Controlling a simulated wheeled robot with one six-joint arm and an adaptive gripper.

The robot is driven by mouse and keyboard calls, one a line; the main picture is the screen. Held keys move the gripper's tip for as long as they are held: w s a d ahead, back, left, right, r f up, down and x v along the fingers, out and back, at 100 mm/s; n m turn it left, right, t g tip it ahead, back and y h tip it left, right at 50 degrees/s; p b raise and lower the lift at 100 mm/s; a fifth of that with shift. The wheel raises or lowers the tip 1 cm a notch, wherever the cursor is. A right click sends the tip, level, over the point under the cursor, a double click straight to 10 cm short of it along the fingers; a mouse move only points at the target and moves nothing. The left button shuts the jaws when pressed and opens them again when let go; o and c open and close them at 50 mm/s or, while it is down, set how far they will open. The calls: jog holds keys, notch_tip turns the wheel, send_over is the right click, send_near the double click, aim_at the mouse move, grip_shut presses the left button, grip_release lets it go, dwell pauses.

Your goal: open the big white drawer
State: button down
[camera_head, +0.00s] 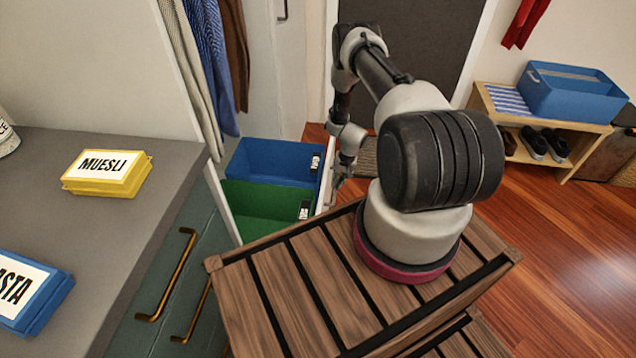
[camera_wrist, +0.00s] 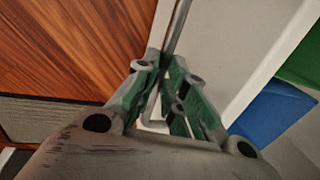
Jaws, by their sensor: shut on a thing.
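The big white drawer (camera_wrist: 225,45) stands pulled out from the white cabinet, with a blue bin (camera_head: 275,162) and a green bin (camera_head: 262,205) inside it. Its white front faces my gripper in the wrist view. A grey bar handle (camera_wrist: 178,28) runs along that front. My gripper (camera_wrist: 170,75) is shut on the handle; the fingers hide part of the bar. In the head view my gripper (camera_head: 338,182) is small, just right of the drawer front, and partly hidden by my arm.
Clothes (camera_head: 210,60) hang above the drawer. A grey counter (camera_head: 120,200) with a yellow muesli box (camera_head: 107,172) and a blue box (camera_head: 25,290) is at left. A shoe bench (camera_head: 500,110) with a blue crate (camera_head: 572,92) stands at right. Wooden floor (camera_head: 560,230) there is clear.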

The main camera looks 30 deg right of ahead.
jog(key=s+d, duration=1.2)
jog(key=d, duration=0.4)
jog(key=shift+d, duration=0.3)
jog(key=c, duration=1.5)
grip_release()
jog(key=r, duration=0.4)
jog(key=s+d+r, duration=0.1)
jog(key=r, duration=0.3)
jog(key=d+r, duration=0.1)
jog(key=r, duration=0.2)
jog(key=shift+s+r, duration=0.25)
jog(key=shift+r, duration=0.15)
